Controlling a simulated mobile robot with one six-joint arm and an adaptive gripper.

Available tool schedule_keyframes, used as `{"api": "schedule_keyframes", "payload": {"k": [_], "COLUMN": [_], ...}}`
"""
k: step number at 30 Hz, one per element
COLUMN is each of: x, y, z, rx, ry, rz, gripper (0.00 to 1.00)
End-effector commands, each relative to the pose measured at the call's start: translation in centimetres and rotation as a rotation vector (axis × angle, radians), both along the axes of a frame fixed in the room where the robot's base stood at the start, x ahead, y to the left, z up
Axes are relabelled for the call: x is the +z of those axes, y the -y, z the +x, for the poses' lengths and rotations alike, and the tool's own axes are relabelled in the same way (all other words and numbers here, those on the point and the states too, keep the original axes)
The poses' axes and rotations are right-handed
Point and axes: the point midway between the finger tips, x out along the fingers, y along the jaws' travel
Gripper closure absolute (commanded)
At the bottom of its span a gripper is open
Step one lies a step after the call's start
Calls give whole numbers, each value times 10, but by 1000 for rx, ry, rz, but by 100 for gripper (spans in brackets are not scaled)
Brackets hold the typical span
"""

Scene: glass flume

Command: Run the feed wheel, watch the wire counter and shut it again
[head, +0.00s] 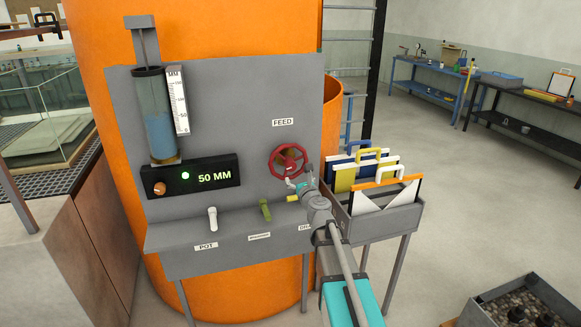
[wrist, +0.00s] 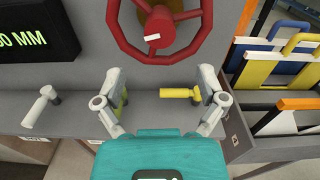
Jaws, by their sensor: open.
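The red feed wheel (head: 288,160) is mounted on the grey panel under a FEED label. It also shows at the top of the wrist view (wrist: 158,52), with a white mark on its hub. The wire counter (head: 213,178) is a black box reading "50 MM" in green; the wrist view shows only part of its display (wrist: 22,38). My gripper (head: 300,187) is open and empty, just below the wheel. In the wrist view its fingers (wrist: 163,80) are spread apart below the rim, and I see no contact with it.
A white lever (head: 212,218) marked POT, a green lever (head: 265,210) and a yellow lever (wrist: 180,92) stand along the ledge below. A water cylinder (head: 158,115) with a MM scale (head: 178,101) is upper left. A grey bin of coloured frames (head: 385,222) is close on the right.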

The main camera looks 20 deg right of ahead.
Motion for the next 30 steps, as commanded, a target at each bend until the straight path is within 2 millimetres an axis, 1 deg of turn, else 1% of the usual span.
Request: {"api": "schedule_keyframes", "payload": {"k": [1,3,9,15,21,30], "x": [0,0,0,0,0,0], "y": [0,0,-1,-2,-3,-3], "z": [12,23,54,79,92,94], "rx": [0,0,0,0,0,0], "ry": [0,0,0,0,0,0], "rz": [0,0,0,0,0,0], "gripper": [10,10,10,10,10,10]}}
